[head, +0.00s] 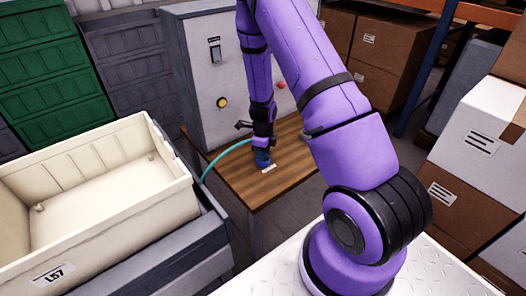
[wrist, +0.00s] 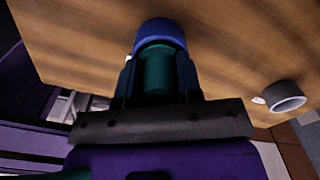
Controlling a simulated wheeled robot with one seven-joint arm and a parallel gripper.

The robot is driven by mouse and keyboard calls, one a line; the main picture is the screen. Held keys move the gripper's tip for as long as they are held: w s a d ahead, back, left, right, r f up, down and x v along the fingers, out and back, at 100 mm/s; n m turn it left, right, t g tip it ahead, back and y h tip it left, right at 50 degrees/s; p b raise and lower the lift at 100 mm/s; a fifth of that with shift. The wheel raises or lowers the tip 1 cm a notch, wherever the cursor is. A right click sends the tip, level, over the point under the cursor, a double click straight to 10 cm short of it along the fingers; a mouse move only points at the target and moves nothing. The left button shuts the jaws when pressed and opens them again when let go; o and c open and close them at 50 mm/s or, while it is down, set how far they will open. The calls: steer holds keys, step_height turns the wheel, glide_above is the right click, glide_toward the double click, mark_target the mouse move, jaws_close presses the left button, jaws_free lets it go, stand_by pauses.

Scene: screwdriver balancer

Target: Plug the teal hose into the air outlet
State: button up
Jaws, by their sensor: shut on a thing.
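The teal hose (head: 226,153) arcs from beside the cream bin up to my gripper (head: 262,146) over the wooden table. In the wrist view my gripper (wrist: 157,60) is shut on the hose's teal end (wrist: 157,75), with a finger on each side. A blue round fitting (wrist: 160,32) sits right at the far end of the teal part. The blue fitting also shows in the head view (head: 262,160), low over the table beside a small white label (head: 269,169). Whether it is the air outlet or the hose's collar, and whether the hose is seated, I cannot tell.
The wooden table (head: 255,189) is mostly clear. A grey ring (wrist: 287,97) lies near its edge in the wrist view. A grey cabinet (head: 205,62) with a switch and buttons stands behind. The cream bin (head: 100,245) is at left; cartons (head: 475,140) stand at right.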

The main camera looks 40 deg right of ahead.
steer(key=o, duration=1)
steer(key=shift+r, duration=0.1)
step_height(320, 180, up, 11)
steer(key=shift+f, duration=0.2)
steer(key=shift+a+r, duration=0.15)
steer(key=shift+r, duration=0.15)
steer(key=s+a+r+n+t+y, duration=0.1)
steer(key=s+a+r+n, duration=0.15)
steer(key=r+n, duration=0.35)
steer(key=s+a+r+n+t, duration=0.1)
steer(key=s+a+r+n, duration=0.2)
steer(key=r, duration=0.6)
steer(key=s+a+r+n+y, duration=0.1)
steer(key=s+a+r+n, duration=0.1)
steer(key=a+r+n, duration=0.4)
steer(key=s+r+n+t, duration=0.1)
steer(key=s+r+n, duration=0.3)
steer(key=s, duration=0.2)
steer(key=s+a+r+n+t+h, duration=0.1)
steer(key=s+r+n, duration=0.4)
steer(key=s, duration=0.1)
steer(key=s+r+n+t+h, duration=0.1)
steer(key=s+r+n, duration=0.3)
steer(key=s, duration=0.3)
steer(key=shift+a+r+n, duration=0.15)
steer(key=shift+n, duration=0.25)
